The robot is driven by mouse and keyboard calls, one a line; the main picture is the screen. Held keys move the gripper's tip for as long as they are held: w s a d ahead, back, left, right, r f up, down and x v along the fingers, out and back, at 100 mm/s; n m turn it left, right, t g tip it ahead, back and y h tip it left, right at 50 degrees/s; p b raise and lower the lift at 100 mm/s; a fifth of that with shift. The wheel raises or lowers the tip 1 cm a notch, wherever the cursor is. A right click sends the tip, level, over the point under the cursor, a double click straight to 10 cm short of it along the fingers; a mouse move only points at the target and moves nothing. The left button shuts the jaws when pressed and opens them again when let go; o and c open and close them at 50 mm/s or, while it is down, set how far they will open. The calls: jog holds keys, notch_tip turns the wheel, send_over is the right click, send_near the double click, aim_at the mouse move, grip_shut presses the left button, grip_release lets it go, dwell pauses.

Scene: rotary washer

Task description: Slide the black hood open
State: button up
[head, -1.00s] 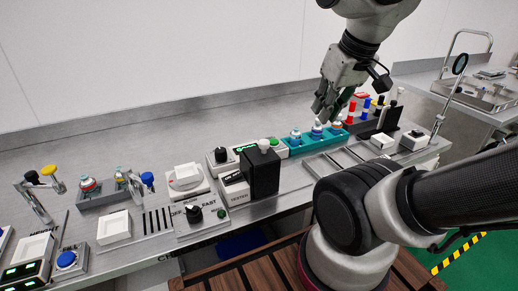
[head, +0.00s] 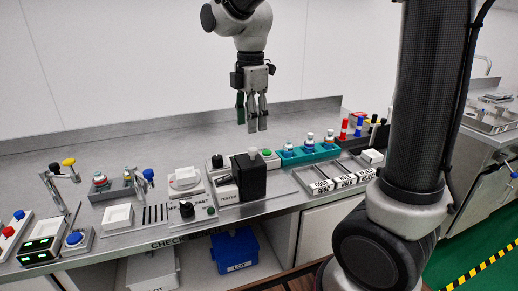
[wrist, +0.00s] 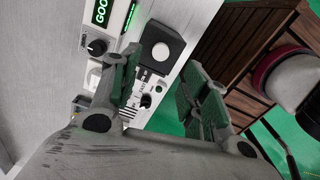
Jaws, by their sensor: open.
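The black hood (head: 252,184) is an upright black box with a pale knob (head: 253,153) on top. It stands at the right part of the tester (head: 226,193), beside its white labelled face. My gripper (head: 257,130) is open and empty, pointing down in the air above the hood in the head view, apart from it. In the wrist view the hood (wrist: 174,38) and its pale knob (wrist: 160,51) show beyond the gap between the open fingers (wrist: 165,85). The hood's lower part and what it covers are hidden there.
A teal rack (head: 308,153) with several capped vials stands right of the hood. A knob panel (head: 198,212) lies to the front left.

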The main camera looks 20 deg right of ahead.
aim_at(252, 149)
jog(key=shift+f+n, duration=0.1)
jog(key=shift+n, duration=0.4)
jog(key=shift+f, duration=0.2)
notch_tip(252, 149, down, 7)
jog(key=shift+f, duration=0.15)
jog(key=shift+d, duration=0.1)
grip_shut()
